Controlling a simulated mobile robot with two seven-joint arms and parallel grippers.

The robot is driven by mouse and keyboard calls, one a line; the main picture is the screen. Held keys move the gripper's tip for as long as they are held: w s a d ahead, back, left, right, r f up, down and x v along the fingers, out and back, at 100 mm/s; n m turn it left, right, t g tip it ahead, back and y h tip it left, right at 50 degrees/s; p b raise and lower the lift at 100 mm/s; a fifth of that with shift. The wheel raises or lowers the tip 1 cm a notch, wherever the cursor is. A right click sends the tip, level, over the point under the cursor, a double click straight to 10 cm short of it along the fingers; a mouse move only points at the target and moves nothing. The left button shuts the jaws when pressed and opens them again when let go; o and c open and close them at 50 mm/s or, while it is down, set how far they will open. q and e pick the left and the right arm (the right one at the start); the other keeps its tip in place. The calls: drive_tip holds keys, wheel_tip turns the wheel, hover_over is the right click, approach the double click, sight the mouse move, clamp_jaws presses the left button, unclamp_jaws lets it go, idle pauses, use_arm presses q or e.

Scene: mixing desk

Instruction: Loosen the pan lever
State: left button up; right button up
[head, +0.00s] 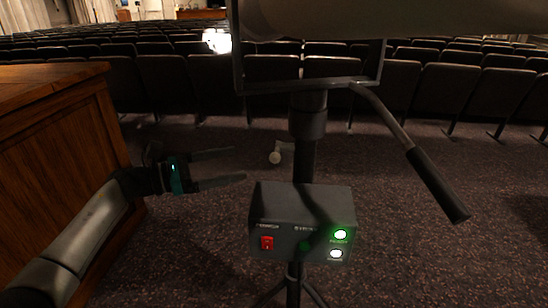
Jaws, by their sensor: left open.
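The pan lever (276,156) is a small light knob on a short arm at the left side of the dark stand post (305,150), below the yoke. My left gripper (240,165) reaches in from the left. Its two dark fingers are apart, with nothing between them. In the picture the fingertips point right and stop a little short of the lever's knob; the distance in depth is hard to tell. My right gripper does not show.
A control box (300,222) with a red switch and lit green and white buttons is mounted below on the post. A black handle (438,185) slants down right from the yoke (310,85). A wooden desk (60,150) stands left. Seat rows fill the back.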

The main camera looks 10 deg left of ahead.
sight(273, 156)
use_arm(q)
drive_tip(key=b+x, duration=0.1)
drive_tip(key=x, duration=0.8)
drive_tip(key=shift+w+d, duration=0.2)
drive_tip(key=shift+d, duration=0.15)
drive_tip(key=shift+w+d, duration=0.25)
drive_tip(key=shift+d, duration=0.2)
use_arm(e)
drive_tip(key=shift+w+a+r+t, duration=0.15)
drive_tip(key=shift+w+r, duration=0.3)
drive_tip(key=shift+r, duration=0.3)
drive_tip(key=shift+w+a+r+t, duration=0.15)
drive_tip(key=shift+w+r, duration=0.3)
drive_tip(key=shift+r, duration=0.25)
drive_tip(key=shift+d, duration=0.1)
use_arm(q)
drive_tip(key=shift+f, duration=0.1)
clamp_jaws()
drive_tip(key=shift+s, duration=0.1)
